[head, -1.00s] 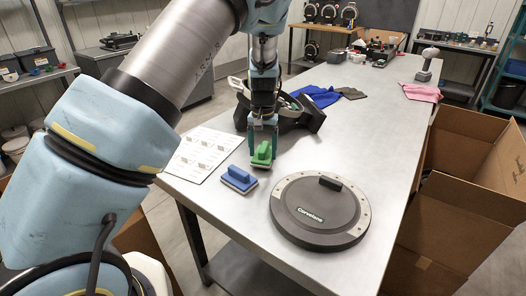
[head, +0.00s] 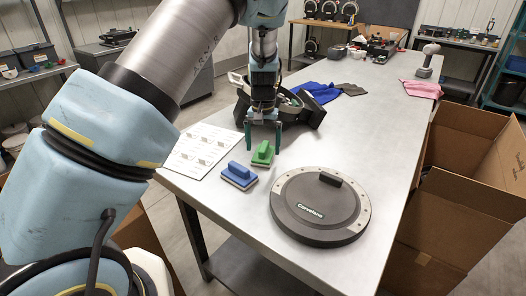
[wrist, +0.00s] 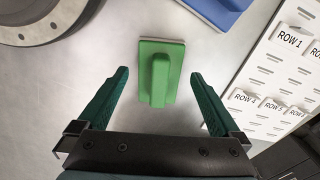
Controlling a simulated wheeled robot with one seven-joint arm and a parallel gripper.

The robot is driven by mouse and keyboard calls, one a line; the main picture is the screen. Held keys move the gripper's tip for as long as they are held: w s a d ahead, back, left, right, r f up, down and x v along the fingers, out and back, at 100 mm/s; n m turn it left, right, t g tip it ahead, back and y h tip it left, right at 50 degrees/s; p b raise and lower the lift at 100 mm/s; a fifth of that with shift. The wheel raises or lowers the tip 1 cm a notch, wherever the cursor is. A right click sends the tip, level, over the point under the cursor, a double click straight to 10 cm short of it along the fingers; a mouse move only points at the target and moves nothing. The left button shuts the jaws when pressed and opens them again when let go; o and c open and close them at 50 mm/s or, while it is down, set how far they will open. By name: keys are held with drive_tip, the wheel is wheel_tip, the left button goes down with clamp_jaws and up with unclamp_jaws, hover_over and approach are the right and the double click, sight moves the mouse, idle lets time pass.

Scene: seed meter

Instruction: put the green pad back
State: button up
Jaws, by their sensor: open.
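The green pad (head: 262,153), a flat block with an upright green handle, lies on the grey table between the blue pad and the round dark disc. In the wrist view the green pad (wrist: 160,72) is in the upper middle, ahead of the fingertips. My gripper (head: 263,140) is open and empty, just above and behind the green pad in the head view. In the wrist view its two teal fingers (wrist: 160,100) are spread wide, one on each side of the handle's line. They do not appear to touch the pad.
The blue pad (head: 239,176) lies close to the left. The round disc (head: 318,210) marked "Corvelane" is to the right. A white sheet with row labels (head: 200,150) lies at the left edge. A black open housing (head: 303,116) stands behind my gripper.

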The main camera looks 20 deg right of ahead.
sight(263, 147)
wheel_tip(263, 147, up, 10)
drive_tip(key=b, duration=0.3)
drive_tip(key=w+a+n, duration=0.2)
drive_tip(key=a, duration=0.9)
drive_tip(key=s+a+n, duration=0.2)
drive_tip(key=s+a, duration=0.4)
drive_tip(key=a, duration=0.6)
drive_tip(key=s+a+f+n+t, duration=0.1)
drive_tip(key=s+a, duration=0.5)
drive_tip(key=a, duration=0.7)
drive_tip(key=shift+f+n+t, duration=0.25)
drive_tip(key=shift+n+t, duration=0.05)
drive_tip(key=shift+n, duration=0.4)
